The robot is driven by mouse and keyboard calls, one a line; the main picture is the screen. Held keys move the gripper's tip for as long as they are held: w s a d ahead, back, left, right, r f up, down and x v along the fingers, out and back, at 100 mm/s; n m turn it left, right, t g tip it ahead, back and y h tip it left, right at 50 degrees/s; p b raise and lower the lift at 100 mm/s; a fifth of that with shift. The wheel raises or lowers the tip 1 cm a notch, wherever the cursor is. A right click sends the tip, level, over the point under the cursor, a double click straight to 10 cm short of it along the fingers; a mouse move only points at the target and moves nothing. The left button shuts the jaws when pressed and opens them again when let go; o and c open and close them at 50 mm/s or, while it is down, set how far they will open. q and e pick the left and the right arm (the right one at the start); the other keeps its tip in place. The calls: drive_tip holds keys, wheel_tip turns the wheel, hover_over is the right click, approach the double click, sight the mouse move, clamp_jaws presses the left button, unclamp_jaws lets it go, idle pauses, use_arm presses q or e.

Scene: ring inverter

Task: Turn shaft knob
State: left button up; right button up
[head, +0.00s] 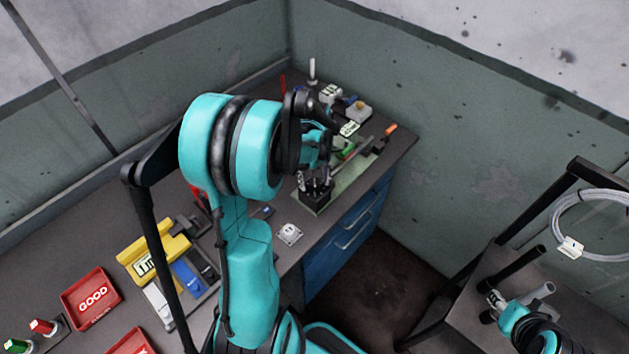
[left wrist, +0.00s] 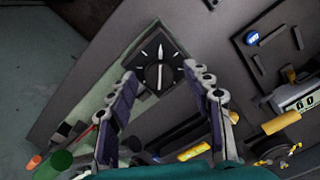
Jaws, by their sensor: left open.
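The shaft knob (left wrist: 158,76) is a round black dial with a pale pointer line, on a dark square plate with white marks around it. In the head view its black block (head: 314,198) stands at the near end of a green base, partly hidden by my gripper. My left gripper (left wrist: 161,72) is open, with one finger on each side of the dial in the left wrist view. Contact with the knob cannot be made out. In the head view the left gripper (head: 314,180) is above the block. My right gripper (head: 495,300) is at the lower right, far from the knob, its jaw state unclear.
The green base (head: 330,189) carries a shaft and a green part (head: 348,147) behind the block. A yellow fixture (head: 153,252), a white square part (head: 289,233) and a red GOOD bin (head: 91,296) are on the bench. A dark rack stands at the right.

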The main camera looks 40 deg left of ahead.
use_arm(q)
drive_tip(key=c, duration=1.2)
drive_tip(key=shift+o, duration=0.2)
drive_tip(key=shift+m, duration=0.4)
drive_tip(key=m, duration=0.3)
drive_tip(key=shift+b, duration=0.4)
drive_tip(key=shift+m, duration=2.4)
